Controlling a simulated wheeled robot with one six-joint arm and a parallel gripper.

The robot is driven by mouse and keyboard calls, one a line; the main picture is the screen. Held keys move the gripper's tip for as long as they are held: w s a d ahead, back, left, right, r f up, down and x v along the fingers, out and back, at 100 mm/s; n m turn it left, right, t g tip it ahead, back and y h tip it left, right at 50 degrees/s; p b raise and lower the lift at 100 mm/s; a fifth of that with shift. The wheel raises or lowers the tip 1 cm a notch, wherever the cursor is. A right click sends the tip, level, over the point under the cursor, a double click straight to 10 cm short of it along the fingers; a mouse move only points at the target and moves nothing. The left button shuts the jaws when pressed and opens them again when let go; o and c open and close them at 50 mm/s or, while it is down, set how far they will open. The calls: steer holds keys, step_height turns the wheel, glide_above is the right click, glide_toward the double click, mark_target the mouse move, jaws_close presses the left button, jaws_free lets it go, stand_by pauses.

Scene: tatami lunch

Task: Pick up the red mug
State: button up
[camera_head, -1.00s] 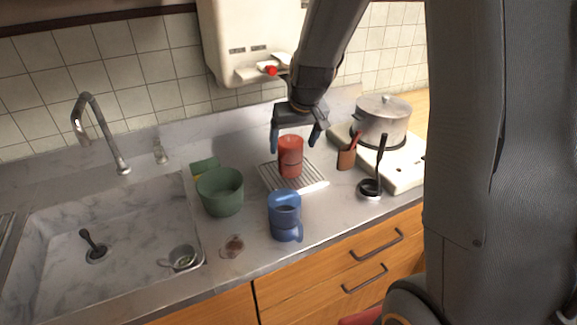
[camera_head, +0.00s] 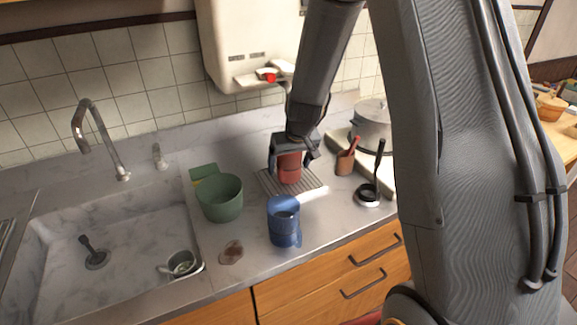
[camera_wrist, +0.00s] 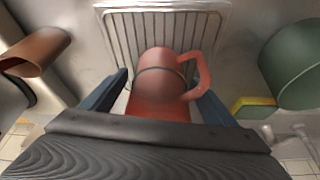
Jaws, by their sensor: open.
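The red mug (camera_head: 289,170) stands on a wire rack (camera_head: 311,184) on the counter. In the wrist view the red mug (camera_wrist: 160,83) is between my gripper's two fingers, with its handle toward the right finger. A seam runs around it, and more red lies below the seam, so it may be two stacked mugs; I cannot tell. My gripper (camera_head: 291,161) is open and around the mug from above, with its fingers on either side. In the wrist view my gripper (camera_wrist: 160,90) shows a gap beside the left finger; the handle is close to the right finger.
A blue mug stack (camera_head: 284,222) stands in front of the rack. A green pot (camera_head: 219,198) and a sponge (camera_head: 205,171) are to the left, beside the sink (camera_head: 110,230). A brown cup (camera_head: 345,162), a black ladle (camera_head: 369,191) and a steel pot (camera_head: 373,125) are to the right.

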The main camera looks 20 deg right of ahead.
steer(key=shift+f, duration=0.15)
steer(key=shift+w, duration=0.1)
steer(key=c, duration=1.5)
steer(key=shift+r, duration=0.65)
steer(key=s+b, duration=0.1)
steer(key=s, duration=0.1)
steer(key=s+b, duration=0.1)
steer(key=s, duration=0.2)
steer(key=s+b, duration=0.2)
steer(key=shift+s+d, duration=0.2)
steer(key=shift+d, duration=0.15)
steer(key=shift+s, duration=0.35)
steer(key=shift+r, duration=6.85)
